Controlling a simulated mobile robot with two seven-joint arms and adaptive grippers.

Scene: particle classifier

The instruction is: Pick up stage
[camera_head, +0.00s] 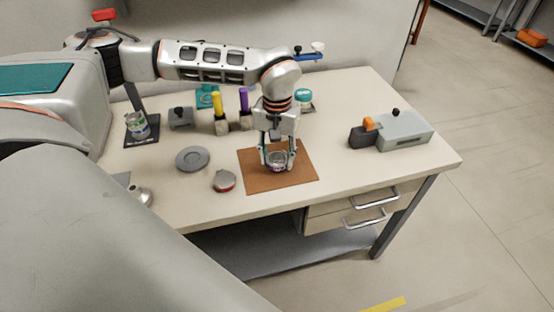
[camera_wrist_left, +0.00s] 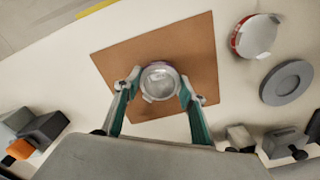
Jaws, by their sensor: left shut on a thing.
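My left gripper (camera_head: 277,160) reaches straight down over the brown mat (camera_head: 303,178). Its fingers are shut on a small round clear-and-silver piece, likely the stage (camera_wrist_left: 160,82). In the left wrist view my left gripper (camera_wrist_left: 158,88) has one finger on each side of this piece. In the head view the fingers partly hide the piece (camera_head: 278,160). It is over the mat; whether it touches the mat I cannot tell. My right gripper is not in view.
A red-and-silver round part (camera_head: 224,181) and a grey disc (camera_head: 193,159) lie left of the mat. A grey device (camera_head: 404,131) with an orange part stands at the right. Yellow (camera_head: 217,104) and purple (camera_head: 244,99) handled items stand behind. The table's right front is clear.

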